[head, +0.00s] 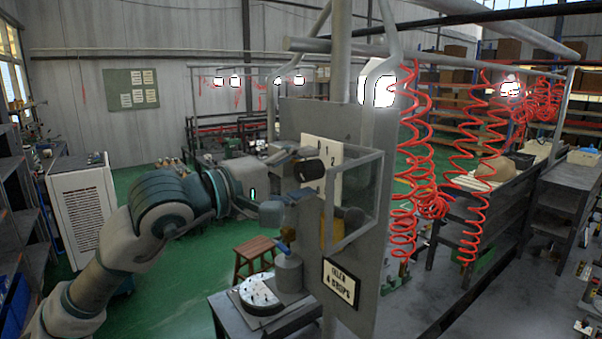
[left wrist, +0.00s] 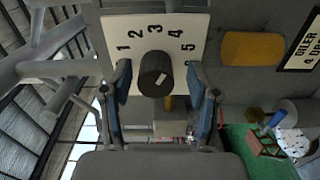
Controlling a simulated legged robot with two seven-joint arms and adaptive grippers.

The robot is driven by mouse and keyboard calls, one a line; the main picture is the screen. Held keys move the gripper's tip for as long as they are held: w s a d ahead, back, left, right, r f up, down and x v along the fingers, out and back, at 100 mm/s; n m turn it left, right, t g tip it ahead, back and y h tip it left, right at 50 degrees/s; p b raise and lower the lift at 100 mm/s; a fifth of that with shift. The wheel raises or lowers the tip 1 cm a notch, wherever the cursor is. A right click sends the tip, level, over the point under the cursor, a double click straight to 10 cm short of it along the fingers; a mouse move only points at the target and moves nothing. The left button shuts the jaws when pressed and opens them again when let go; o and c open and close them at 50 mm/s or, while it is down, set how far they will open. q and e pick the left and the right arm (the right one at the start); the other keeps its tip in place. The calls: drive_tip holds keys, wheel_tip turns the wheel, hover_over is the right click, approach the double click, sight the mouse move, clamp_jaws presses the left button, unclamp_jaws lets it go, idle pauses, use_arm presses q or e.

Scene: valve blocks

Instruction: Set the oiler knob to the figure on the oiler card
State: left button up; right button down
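The oiler knob (head: 307,170) is a dark cylinder standing out from a pale plate (head: 335,155) with figures on an upright grey panel. In the left wrist view the knob (left wrist: 156,74) carries a white mark, below an arc of figures 1 to 5 on the plate (left wrist: 138,24). I cannot tell for sure which figure the mark points to. The oiler card (head: 340,283) reads "OILER 4 DROPS"; part of it shows in the wrist view (left wrist: 304,45). My left gripper (head: 291,177) is open, its fingers on either side of the knob with gaps visible. My right gripper is out of view.
A clear guard box (head: 358,195) stands on the panel right beside the plate. A yellow cylinder (left wrist: 252,49) is on the panel between plate and card. Red coiled hoses (head: 415,150) hang right.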

use_arm(q)
drive_tip(key=shift+s+a+r, duration=0.1)
drive_tip(key=v, duration=1.2)
